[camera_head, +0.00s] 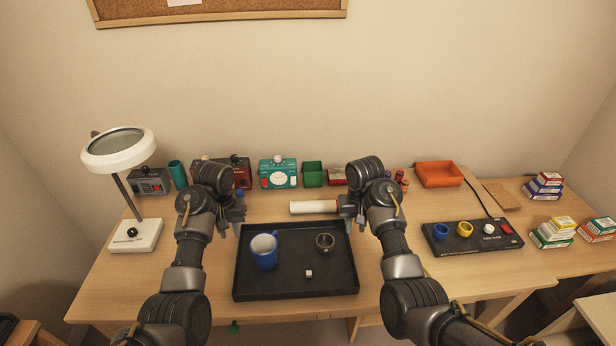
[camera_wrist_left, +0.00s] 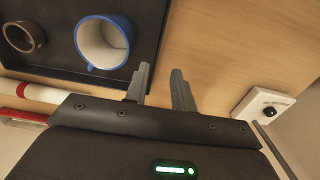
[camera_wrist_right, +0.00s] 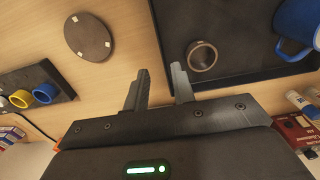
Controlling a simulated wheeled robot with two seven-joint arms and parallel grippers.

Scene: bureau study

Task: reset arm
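My left gripper (camera_head: 232,218) hangs over the desk just left of the black tray (camera_head: 240,286). In the left wrist view its fingers (camera_wrist_left: 160,78) are apart with nothing between them. My right gripper (camera_head: 348,212) is near the tray's back right corner. In the right wrist view its fingers (camera_wrist_right: 158,78) are also apart and empty. The tray holds a blue mug (camera_head: 264,254), a small dark ring-shaped cup (camera_head: 325,243) and a small white cube (camera_head: 309,273).
A white roll (camera_head: 313,207) lies behind the tray. A magnifier lamp (camera_head: 135,236) stands left. Boxes, including a teal one (camera_head: 278,172), line the back. An orange bin (camera_head: 438,174) and a black panel (camera_head: 472,236) are right. A brown disc (camera_wrist_right: 88,36) lies beside the tray.

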